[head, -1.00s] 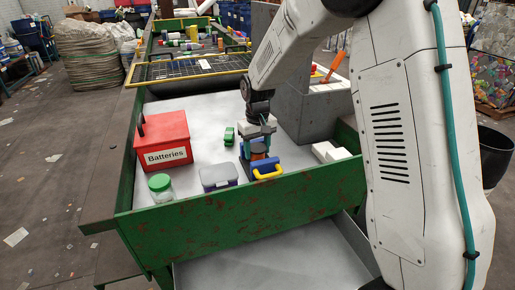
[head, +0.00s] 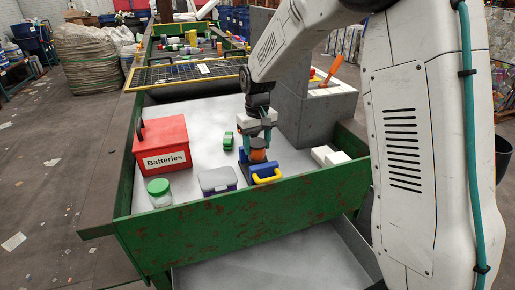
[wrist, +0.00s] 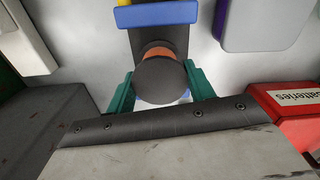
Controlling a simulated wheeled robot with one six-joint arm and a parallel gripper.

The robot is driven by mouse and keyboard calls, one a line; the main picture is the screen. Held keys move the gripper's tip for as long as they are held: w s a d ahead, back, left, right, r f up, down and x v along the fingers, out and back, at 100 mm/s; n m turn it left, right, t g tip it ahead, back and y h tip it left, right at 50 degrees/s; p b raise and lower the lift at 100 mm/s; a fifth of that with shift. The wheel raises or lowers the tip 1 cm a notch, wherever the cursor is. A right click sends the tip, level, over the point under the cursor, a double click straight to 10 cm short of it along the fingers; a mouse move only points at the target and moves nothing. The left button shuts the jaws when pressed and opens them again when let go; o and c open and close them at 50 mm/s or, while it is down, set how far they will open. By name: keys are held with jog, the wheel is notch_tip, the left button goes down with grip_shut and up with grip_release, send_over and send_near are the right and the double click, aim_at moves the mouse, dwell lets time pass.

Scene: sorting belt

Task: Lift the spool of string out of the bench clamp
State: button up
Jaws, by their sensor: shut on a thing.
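The spool of string (head: 258,155), orange string with a dark round end (wrist: 162,80), stands upright at the blue bench clamp (head: 263,168). My gripper (head: 258,140) is above the clamp. In the wrist view its teal fingers (wrist: 161,90) are shut on the spool, one on each side. One blue clamp jaw (wrist: 157,14) lies beyond the spool there, and a bit of blue shows under the spool's near edge. The clamp's yellow handle points to the front. I cannot tell whether the spool's lower end is clear of the jaws.
A red Batteries box (head: 162,145), a green-lidded jar (head: 160,192) and a grey-lidded purple box (head: 217,180) stand left of the clamp. A green toy car (head: 228,140) lies behind. White blocks (head: 329,156) and a grey wall (head: 318,115) are at right. The green rim (head: 240,215) runs in front.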

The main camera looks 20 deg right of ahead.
aim_at(257, 142)
jog(key=shift+r, duration=2.45)
